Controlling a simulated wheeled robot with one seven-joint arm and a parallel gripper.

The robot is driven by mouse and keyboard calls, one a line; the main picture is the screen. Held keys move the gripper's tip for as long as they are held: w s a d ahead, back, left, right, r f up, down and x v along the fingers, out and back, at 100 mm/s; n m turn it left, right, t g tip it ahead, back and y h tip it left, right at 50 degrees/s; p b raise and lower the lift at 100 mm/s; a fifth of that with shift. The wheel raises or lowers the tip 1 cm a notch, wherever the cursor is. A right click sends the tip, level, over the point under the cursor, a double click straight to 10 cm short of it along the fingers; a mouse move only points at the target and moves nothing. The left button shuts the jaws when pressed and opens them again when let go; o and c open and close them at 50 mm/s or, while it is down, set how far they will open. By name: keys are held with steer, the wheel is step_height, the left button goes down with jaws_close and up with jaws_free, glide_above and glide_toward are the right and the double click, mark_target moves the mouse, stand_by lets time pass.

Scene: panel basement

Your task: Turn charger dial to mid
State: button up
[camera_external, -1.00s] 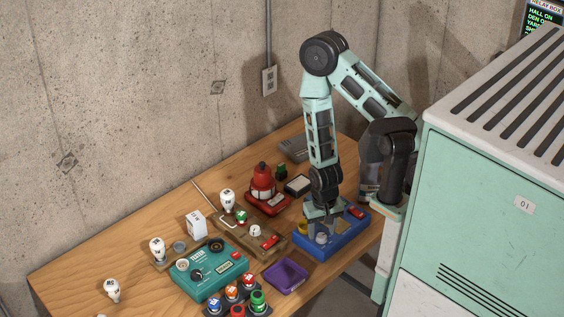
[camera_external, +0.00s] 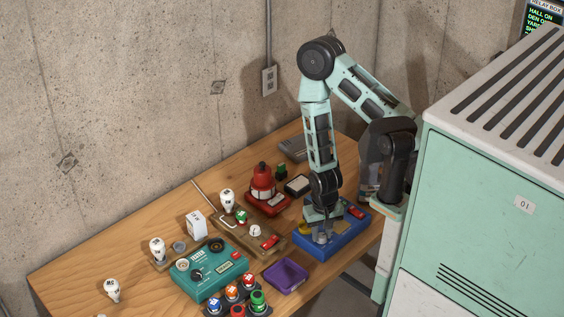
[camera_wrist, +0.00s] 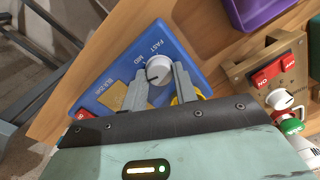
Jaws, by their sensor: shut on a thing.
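The charger is a blue box (camera_external: 325,243) at the right part of the wooden table, under my gripper. In the wrist view its blue face (camera_wrist: 170,34) carries the labels FAST and MID and other lettering too small to read surely. Its round white dial (camera_wrist: 158,68) has a dark pointer line; I cannot tell exactly which label it points at. My gripper (camera_wrist: 159,80) points down with one finger on each side of the dial, shut on it. In the external view my gripper (camera_external: 321,229) partly hides the dial.
A purple tray (camera_external: 286,290) stands left of the charger. A tan panel (camera_wrist: 237,76) with a red switch is beside it. The charger also has a red switch (camera_wrist: 83,115).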

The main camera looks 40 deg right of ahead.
steer(key=m+b, duration=0.2)
steer(key=m, duration=0.3)
steer(key=shift+m, duration=0.3)
steer(key=shift+m+b, duration=0.9)
steer(key=shift+m, duration=1.6)
steer(key=o, duration=1)
steer(key=shift+c, duration=0.2)
steer(key=shift+r, duration=0.1)
